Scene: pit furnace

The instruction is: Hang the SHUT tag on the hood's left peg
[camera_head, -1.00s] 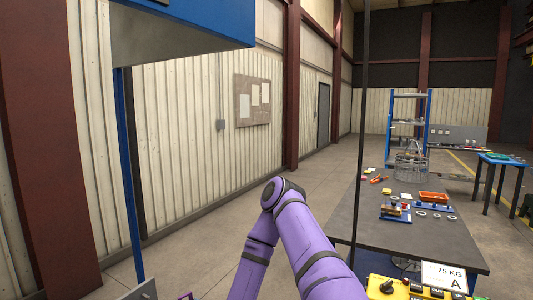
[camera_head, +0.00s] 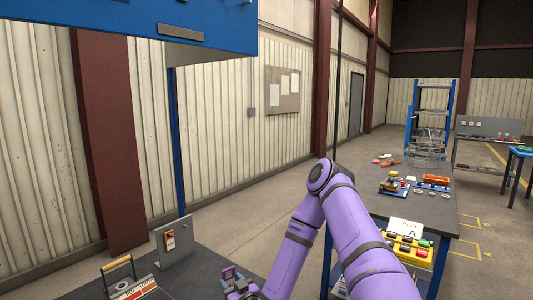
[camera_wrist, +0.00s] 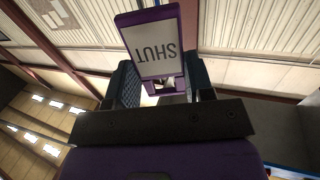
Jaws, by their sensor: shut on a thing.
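The SHUT tag (camera_wrist: 152,42) is a white plate with a purple border, its lettering upside down in the wrist view. My gripper (camera_wrist: 160,84) is shut on it, and the tag stands out beyond the dark fingers. In the head view my gripper (camera_head: 238,284) is low in the picture, partly cut off by the bottom edge, with small purple parts there. The blue hood (camera_head: 215,22) is at the upper left, above and well apart from my gripper. Its top is out of frame, and I cannot make out the left peg.
Below the hood is a dark bench (camera_head: 205,265) with an upright grey plate (camera_head: 176,243) bearing an orange tag, and a wooden-handled item (camera_head: 118,275). A blue post (camera_head: 178,140) stands under the hood. A dark table (camera_head: 440,205) with several parts is at right.

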